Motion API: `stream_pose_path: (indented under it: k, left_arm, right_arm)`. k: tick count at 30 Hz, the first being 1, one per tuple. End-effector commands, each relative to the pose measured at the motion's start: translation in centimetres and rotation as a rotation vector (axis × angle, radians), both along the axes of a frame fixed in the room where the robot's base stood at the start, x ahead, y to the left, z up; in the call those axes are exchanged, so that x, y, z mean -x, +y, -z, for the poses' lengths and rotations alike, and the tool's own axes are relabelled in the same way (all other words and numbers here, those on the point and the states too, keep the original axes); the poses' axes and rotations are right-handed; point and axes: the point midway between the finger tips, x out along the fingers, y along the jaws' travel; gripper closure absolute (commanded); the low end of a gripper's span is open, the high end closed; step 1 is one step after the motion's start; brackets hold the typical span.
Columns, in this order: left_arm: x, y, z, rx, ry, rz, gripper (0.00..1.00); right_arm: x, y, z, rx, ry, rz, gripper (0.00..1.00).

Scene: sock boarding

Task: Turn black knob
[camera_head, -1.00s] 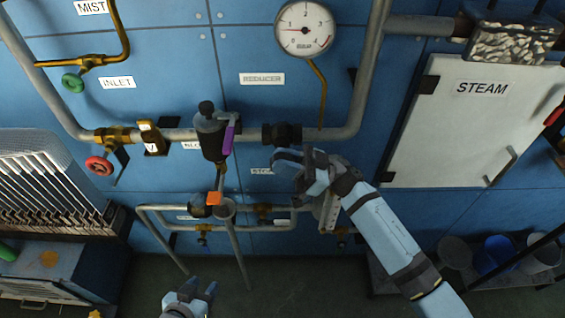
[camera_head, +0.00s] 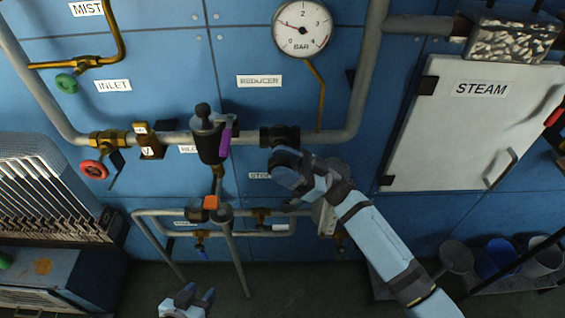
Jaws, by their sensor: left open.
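My left gripper (camera_head: 197,292) is open and empty at the bottom, well below both.
A pressure gauge (camera_head: 303,28) is above, with a brass tube down to the pipe. A red handwheel (camera_head: 94,170) and green handwheel (camera_head: 67,84) are at left. A white STEAM door (camera_head: 462,125) is at right.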

Motion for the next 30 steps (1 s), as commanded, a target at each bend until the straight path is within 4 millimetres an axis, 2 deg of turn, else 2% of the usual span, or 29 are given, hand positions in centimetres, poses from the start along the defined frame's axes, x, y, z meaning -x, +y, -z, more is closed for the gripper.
stream_pose_path:
  k: [8, 14, 18, 24, 30]
  left_arm:
    - [0.1, -0.2, 0.3, 0.005, 0.007, -0.004, 0.57]
    - [0.0, -0.5, 0.5, 0.012, 0.005, -0.009, 0.57]
    - [-0.1, -0.5, 0.5, 0.012, -0.002, -0.008, 0.57]
    - [-0.1, -0.4, 0.1, 0.01, -0.01, -0.005, 0.57]
    - [0.0, -0.2, 0.4, 0.0, -0.008, 0.002, 0.57]
  right_arm:
    - [0.0, -0.1, 0.1, 0.001, -0.001, -0.001, 0.53]
    - [0.0, -1.9, 1.6, 0.004, 0.002, 0.001, 0.53]
    - [0.0, -4.6, 3.4, 0.004, 0.003, 0.002, 0.53]
    - [0.0, -9.7, 3.1, 0.005, 0.0, 0.001, 0.53]
    - [0.0, -13.7, 3.0, 0.004, -0.001, 0.001, 0.53]
